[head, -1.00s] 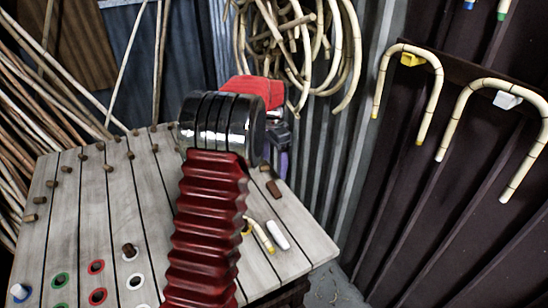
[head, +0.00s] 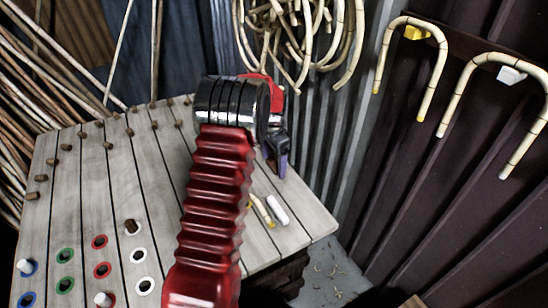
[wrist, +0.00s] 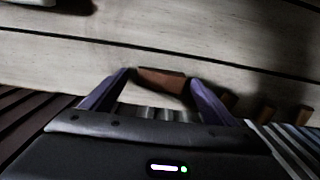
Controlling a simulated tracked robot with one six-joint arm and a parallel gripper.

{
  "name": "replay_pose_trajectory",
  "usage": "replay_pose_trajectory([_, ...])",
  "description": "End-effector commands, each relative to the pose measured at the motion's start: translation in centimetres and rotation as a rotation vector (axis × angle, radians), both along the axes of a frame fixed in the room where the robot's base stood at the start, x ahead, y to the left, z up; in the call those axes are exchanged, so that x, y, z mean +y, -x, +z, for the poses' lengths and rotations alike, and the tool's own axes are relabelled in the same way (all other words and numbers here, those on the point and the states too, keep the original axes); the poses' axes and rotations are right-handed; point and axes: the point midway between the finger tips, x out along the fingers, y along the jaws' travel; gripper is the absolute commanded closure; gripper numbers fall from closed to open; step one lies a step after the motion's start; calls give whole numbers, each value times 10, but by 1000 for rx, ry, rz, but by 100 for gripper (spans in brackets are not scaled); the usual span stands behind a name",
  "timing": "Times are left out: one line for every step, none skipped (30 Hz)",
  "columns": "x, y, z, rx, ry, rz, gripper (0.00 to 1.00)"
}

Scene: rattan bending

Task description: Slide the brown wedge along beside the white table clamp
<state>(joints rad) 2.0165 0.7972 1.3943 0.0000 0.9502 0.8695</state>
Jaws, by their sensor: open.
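The brown wedge (wrist: 162,79) lies on the grey plank table top in the wrist view, between the tips of my two purple fingers. A narrow gap shows on each side of it. My gripper (wrist: 160,84) is open around it. In the head view my gripper (head: 281,160) is low over the table's right part and hides the wedge. A short white piece (head: 277,210), perhaps the white table clamp, lies on the table nearer the camera. A pale piece (wrist: 35,2) is cut off at the top left of the wrist view; I cannot tell whether it is the clamp.
A yellow-marked cane piece (head: 262,211) lies beside the white piece. Several brown pegs (head: 100,123) stand along the table's far and left parts; some also show at right in the wrist view (wrist: 268,113). Coloured ring holes (head: 100,242) are at front left. Bent canes (head: 412,50) hang at right.

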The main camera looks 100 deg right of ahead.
Motion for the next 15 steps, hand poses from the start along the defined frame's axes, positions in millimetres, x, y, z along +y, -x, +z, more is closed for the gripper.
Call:
replay_pose_trajectory([0,0,-1,0,0,0,20])
replay_pose_trajectory([0,0,-1,0,0,0,20])
replay_pose_trajectory([0,0,-1,0,0,0,20])
replay_pose_trajectory([0,0,0,0,0,0,20])
replay_pose_trajectory([0,0,0,0,0,0,20])
replay_pose_trajectory([0,0,0,0,0,0,20])
replay_pose_trajectory([0,0,0,0,0,0,20])
replay_pose_trajectory([0,0,0,0,0,0,22])
replay_pose_trajectory([0,0,0,0,0,0,24])
replay_pose_trajectory([0,0,0,0,0,0,27])
replay_pose_trajectory([0,0,0,0,0,0,29])
replay_pose_trajectory([0,0,0,0,0,0,31])
replay_pose_trajectory([0,0,0,0,0,0,34])
replay_pose_trajectory([0,0,0,0,0,0,36])
replay_pose_trajectory([0,0,0,0,0,0,38])
